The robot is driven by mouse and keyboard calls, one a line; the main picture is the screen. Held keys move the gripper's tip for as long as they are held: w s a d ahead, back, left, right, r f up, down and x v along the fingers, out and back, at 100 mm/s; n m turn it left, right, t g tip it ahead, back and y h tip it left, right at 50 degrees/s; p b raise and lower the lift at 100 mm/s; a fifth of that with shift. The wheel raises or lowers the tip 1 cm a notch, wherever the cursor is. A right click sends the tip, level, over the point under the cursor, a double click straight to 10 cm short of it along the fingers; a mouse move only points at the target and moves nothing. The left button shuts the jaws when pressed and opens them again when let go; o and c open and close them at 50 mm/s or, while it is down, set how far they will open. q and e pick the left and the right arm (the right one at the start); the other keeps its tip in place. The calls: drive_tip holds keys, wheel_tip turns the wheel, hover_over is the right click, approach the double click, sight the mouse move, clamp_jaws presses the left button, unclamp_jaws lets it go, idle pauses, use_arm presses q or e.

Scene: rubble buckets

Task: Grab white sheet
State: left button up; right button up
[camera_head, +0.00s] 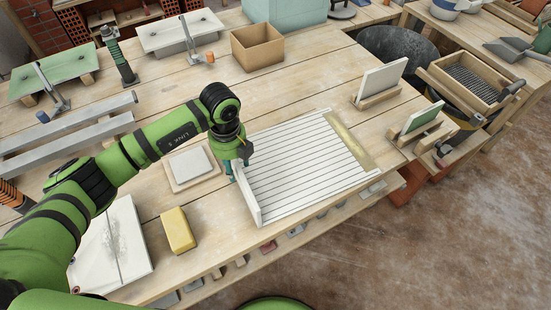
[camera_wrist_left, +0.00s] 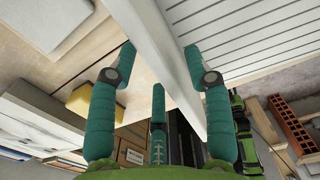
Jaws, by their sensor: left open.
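A grooved white panel (camera_head: 310,165) lies flat on the wooden table, with a narrow white sheet (camera_head: 248,200) standing on edge along its left end. In the left wrist view the white sheet (camera_wrist_left: 160,50) runs between the spread teal fingers of my left gripper (camera_wrist_left: 160,62). One finger is on each side of it and a third shows lower down; I cannot tell whether any touches it. In the head view my left gripper (camera_head: 236,172) is low at the sheet's far end, its fingers partly hidden by the wrist. My right gripper is out of view.
A small pale block (camera_head: 192,166) on a board and a yellow sponge-like block (camera_head: 177,230) lie left of the sheet. A cardboard box (camera_head: 257,46) stands behind. Another white sheet (camera_head: 381,78) stands in a wooden holder at right. The table's front edge is close.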

use_arm(q)
drive_tip(key=shift+w+f, duration=0.2)
drive_tip(key=shift+f, duration=1.35)
clamp_jaws()
drive_tip(key=shift+r, duration=0.1)
